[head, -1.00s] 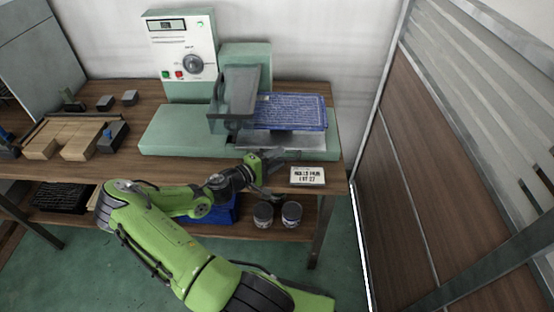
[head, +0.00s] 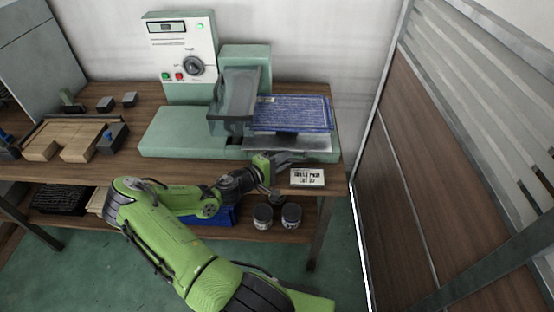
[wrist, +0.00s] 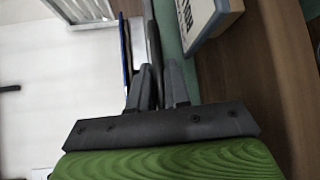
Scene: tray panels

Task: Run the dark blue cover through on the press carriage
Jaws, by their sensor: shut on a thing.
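The dark blue cover (head: 292,114), with pale print, lies flat on the press carriage (head: 300,143), a grey plate to the right of the press head (head: 235,97). The cover's left edge is close beside the head. My gripper (head: 284,160) is at the carriage's front edge, below the cover. In the wrist view my gripper (wrist: 160,88) is shut on a dark grey part of the carriage (wrist: 154,48). The cover shows there edge-on as a thin blue line (wrist: 124,52). The exact grip is partly hidden between the fingers.
The control panel (head: 182,55) stands behind the press. Wooden blocks (head: 78,143) lie on the bench at left, and two jars (head: 277,215) stand on the lower shelf. A slatted partition (head: 440,150) is at right.

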